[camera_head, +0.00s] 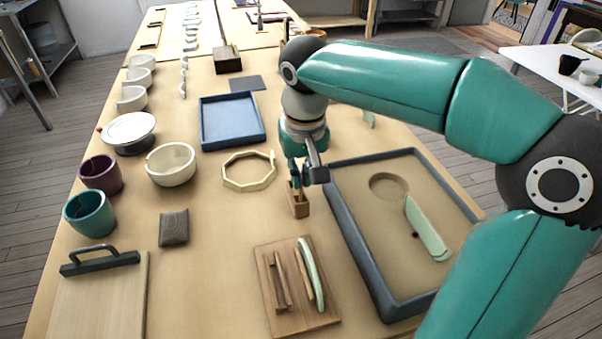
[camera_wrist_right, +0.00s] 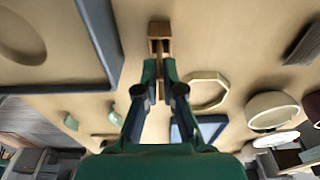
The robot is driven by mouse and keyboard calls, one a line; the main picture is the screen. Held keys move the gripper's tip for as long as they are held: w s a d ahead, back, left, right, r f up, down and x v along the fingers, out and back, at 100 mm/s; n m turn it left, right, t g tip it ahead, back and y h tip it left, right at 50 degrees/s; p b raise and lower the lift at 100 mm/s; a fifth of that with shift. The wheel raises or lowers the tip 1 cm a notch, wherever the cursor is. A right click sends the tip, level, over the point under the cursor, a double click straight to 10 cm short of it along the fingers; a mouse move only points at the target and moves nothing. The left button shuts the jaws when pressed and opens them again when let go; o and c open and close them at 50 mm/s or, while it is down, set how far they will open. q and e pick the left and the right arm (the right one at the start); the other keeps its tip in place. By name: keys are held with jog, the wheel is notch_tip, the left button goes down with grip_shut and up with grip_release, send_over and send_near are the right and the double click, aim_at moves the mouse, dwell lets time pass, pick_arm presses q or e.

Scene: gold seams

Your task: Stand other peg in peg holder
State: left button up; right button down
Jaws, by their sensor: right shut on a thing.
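The peg holder (camera_head: 299,207) is a small upright wooden block on the table, left of the large tray; it also shows at the top of the right wrist view (camera_wrist_right: 159,29). My right gripper (camera_head: 297,182) points down just above the holder. Its fingers (camera_wrist_right: 160,73) are shut on a slim brown peg (camera_wrist_right: 161,88), mostly hidden between them. The peg is in line with the holder; I cannot tell whether its end is inside it. The fingers hide whether another peg stands in the holder. My left gripper is not in view.
A large sand-filled tray (camera_head: 358,244) with a pale green shard stands right of the holder. A wooden board (camera_head: 265,262) with sticks lies in front. A pale octagonal ring (camera_head: 230,184) and a blue tray (camera_head: 204,125) lie behind left. Bowls and cups line the left.

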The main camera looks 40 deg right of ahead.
jog(key=shift+f, duration=0.25)
dwell(0.5)
jog(key=c, duration=1.2)
grip_release()
jog(key=o, duration=0.5)
jog(key=shift+c, duration=0.2)
jog(key=shift+r, duration=0.2)
jog(key=shift+r+p, duration=2.8)
jog(key=shift+r, duration=0.05)
